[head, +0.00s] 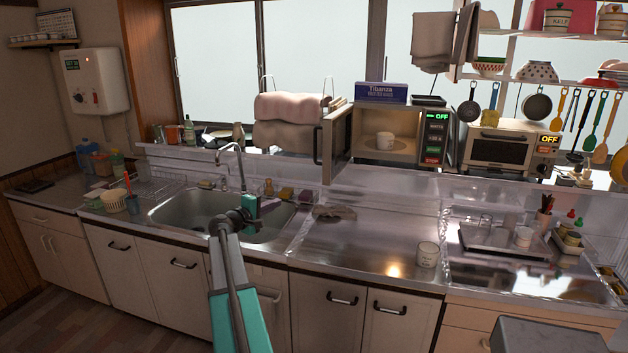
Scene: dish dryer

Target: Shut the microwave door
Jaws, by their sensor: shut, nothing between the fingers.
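The microwave (432,137) stands on the ledge behind the counter. Its door (338,142) is open, swung out toward me on the left side, with a dark handle (318,145) on its outer edge. The panel shows a green "OFF". My gripper (272,205) is over the right side of the sink, low and to the left of the door, apart from it. It is shut and holds nothing. Its fingers are small and partly hidden by the wrist.
A faucet (236,165) rises behind the sink (185,212). A rack with pink and brown cloths (288,108) stands left of the door. A toaster oven (495,150) is at right.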

